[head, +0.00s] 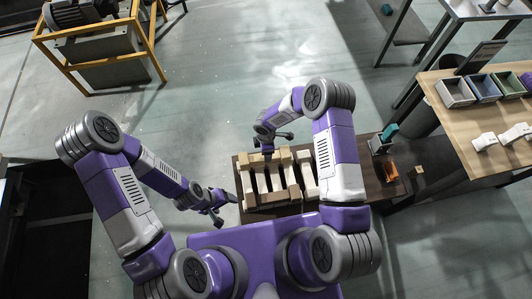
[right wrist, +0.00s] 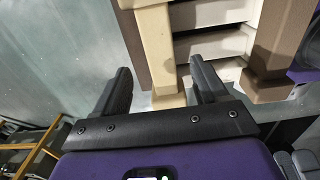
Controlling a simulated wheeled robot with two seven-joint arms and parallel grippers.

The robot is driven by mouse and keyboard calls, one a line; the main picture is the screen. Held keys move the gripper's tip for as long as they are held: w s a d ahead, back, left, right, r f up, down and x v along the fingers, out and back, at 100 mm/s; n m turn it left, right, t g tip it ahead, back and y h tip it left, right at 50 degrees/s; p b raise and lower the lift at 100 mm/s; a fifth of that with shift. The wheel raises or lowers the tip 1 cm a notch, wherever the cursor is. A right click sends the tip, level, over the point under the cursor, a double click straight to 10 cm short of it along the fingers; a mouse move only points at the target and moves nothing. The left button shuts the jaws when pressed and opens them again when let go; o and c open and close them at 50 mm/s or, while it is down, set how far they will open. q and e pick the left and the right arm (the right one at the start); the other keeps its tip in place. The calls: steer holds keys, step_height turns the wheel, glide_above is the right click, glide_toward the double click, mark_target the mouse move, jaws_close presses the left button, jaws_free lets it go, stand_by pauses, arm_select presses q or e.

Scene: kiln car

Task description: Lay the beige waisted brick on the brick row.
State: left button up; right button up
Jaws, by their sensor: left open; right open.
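The low kiln car (head: 376,192) stands in front of me and carries pale and tan bricks. A tan brick row (head: 268,199) runs along its near side. A beige brick (head: 285,156) lies along the far side, by my right gripper (head: 268,152). In the right wrist view, a beige brick (right wrist: 158,45) reaches down between the open fingers of my right gripper (right wrist: 160,70), with space at its sides. I cannot tell whether it is the waisted one; its far end is out of view. My left gripper (head: 225,208) is open and empty, left of the car.
Several white bricks (head: 307,173) lie on the car. At its right end are an orange bin (head: 391,172) and a grey container (head: 378,145). A wooden table (head: 470,130) with bins and white pieces stands at right. A yellow-framed machine (head: 100,45) is at far left. The floor between is clear.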

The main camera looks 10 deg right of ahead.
step_height(320, 180, up, 5)
steer(key=p, duration=0.1)
steer(key=s+m+y, duration=0.4)
steer(key=s+m, duration=1.6)
steer(key=shift+d+r+m+t, duration=0.2)
steer(key=shift+m+t, duration=0.1)
steer(key=shift+m, duration=0.1)
